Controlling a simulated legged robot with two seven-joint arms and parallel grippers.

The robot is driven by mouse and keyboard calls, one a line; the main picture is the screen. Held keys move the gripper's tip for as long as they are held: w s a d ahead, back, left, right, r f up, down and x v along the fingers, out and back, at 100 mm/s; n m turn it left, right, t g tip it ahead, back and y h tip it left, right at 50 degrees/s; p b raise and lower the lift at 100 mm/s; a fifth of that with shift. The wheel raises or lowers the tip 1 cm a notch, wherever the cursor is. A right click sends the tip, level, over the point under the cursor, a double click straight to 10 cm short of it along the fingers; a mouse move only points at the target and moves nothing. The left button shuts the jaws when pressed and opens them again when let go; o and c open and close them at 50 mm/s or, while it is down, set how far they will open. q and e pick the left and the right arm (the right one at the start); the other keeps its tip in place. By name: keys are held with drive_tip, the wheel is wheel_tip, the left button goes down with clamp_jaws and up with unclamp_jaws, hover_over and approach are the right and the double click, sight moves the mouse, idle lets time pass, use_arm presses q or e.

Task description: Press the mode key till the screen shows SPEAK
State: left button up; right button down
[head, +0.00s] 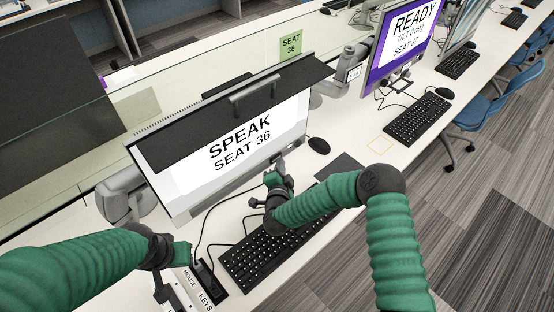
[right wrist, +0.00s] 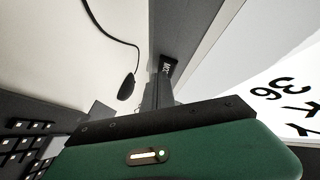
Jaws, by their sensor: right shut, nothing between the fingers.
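The monitor screen (head: 240,145) at seat 36 reads SPEAK, with SEAT 36 below it, in black on white. My right gripper (head: 273,180) is shut and empty, close to the monitor's lower edge, right of the middle. In the right wrist view the shut fingers (right wrist: 163,92) point along the dark lower bezel (right wrist: 183,28). A small black piece with white lettering (right wrist: 168,68) shows just by the fingertips. I cannot tell whether they touch it. The mode key is not clearly made out. My left gripper (head: 163,287) is low at the left, its jaws unclear.
A keyboard (head: 275,245) lies under my right arm, with a mouse (head: 319,146) beyond it. Narrow holders marked MOUSE and KEYS (head: 205,298) stand near my left gripper. A dark hood (head: 235,110) tops the monitor. A purple READY monitor (head: 405,35) stands to the right.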

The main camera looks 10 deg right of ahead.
idle(0.4)
drive_tip(key=shift+s+d+p, duration=0.35)
drive_tip(key=shift+s+d, duration=0.1)
drive_tip(key=shift+s, duration=0.2)
drive_tip(key=s+d+p, duration=0.1)
drive_tip(key=s, duration=0.1)
drive_tip(key=s+d, duration=0.1)
drive_tip(key=s, duration=0.1)
drive_tip(key=shift+d+p, duration=0.35)
drive_tip(key=shift+d, duration=0.05)
idle(0.5)
